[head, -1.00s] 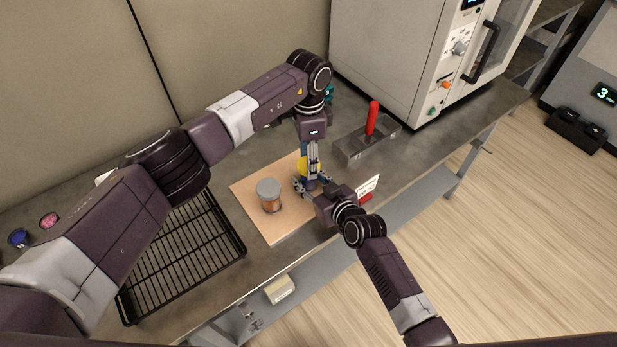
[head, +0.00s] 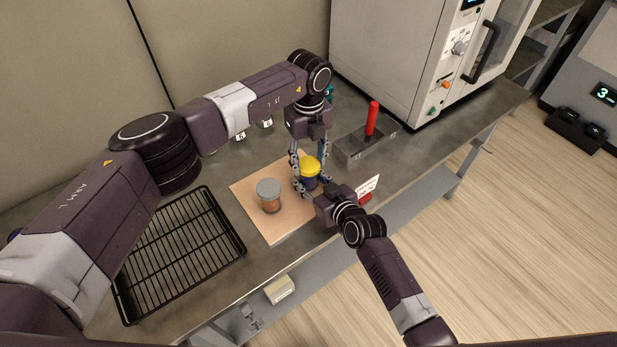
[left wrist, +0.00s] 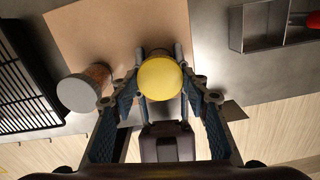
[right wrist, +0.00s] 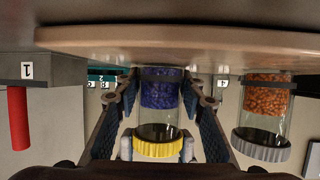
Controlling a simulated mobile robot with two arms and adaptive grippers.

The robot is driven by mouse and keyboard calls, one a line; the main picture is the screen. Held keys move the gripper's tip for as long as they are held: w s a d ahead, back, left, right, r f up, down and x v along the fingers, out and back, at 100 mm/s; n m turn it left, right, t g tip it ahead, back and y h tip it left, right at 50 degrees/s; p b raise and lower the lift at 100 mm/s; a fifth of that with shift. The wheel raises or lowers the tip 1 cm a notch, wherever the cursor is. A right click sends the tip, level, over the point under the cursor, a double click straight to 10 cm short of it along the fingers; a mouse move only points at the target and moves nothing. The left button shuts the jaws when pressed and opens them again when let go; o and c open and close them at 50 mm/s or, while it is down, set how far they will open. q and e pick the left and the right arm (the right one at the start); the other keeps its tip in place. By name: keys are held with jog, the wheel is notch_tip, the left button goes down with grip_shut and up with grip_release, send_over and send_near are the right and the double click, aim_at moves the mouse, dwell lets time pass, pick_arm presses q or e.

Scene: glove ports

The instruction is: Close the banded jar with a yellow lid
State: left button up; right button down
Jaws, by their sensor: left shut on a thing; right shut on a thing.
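The jar (head: 309,183) with dark blue contents stands upright on the tan board; the right wrist view shows it upside down, with a dark band near its base (right wrist: 160,92). The yellow lid (head: 311,164) sits at its mouth and shows round from above in the left wrist view (left wrist: 160,78). I cannot tell how tightly it is seated. My left gripper (head: 309,170) reaches down from above, shut on the lid. My right gripper (right wrist: 158,98) comes in low from the front, shut around the jar's glass body.
A jar of orange pieces with a grey lid (head: 268,188) stands close by on the tan board (head: 262,222). A black wire rack (head: 180,255) lies left. A metal bin (head: 352,148) with a red-handled tool (head: 372,118) and a large oven (head: 390,60) stand behind right.

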pick_arm(q)
jog(key=m, duration=0.5)
jog(key=shift+w+m, duration=0.1)
jog(key=shift+m, duration=0.3)
jog(key=m, duration=0.8)
jog(key=shift+m, duration=0.4)
jog(key=m, duration=1.9)
jog(key=shift+f+m, duration=0.1)
jog(key=shift+m, duration=0.2)
jog(key=m, duration=0.4)
jog(key=o, duration=1.4)
jog(key=shift+c, duration=0.2)
